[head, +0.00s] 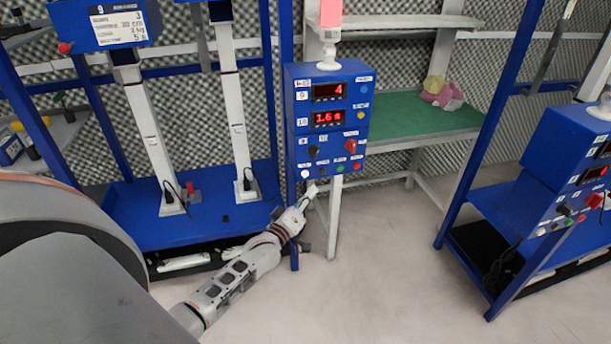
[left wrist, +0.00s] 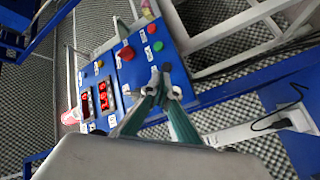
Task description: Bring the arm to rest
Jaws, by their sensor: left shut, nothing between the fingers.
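My left arm reaches in from the lower left of the head view. Its gripper (head: 308,192) is shut and empty, close to the lower edge of a blue control box (head: 343,137) with two red displays reading 4 and about 1.6 s. In the left wrist view the green fingers of this gripper (left wrist: 160,80) come together at the tips in front of the box's panel (left wrist: 135,72), beside its knobs and buttons. I cannot tell whether the tips touch the panel. My right gripper is not in view.
A blue rack (head: 225,222) with white uprights stands left of the box, close behind my arm. A green-topped bench (head: 410,118) holds a pink and yellow bundle (head: 441,93). Another blue machine (head: 560,165) stands right. Grey floor (head: 385,270) is clear between them.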

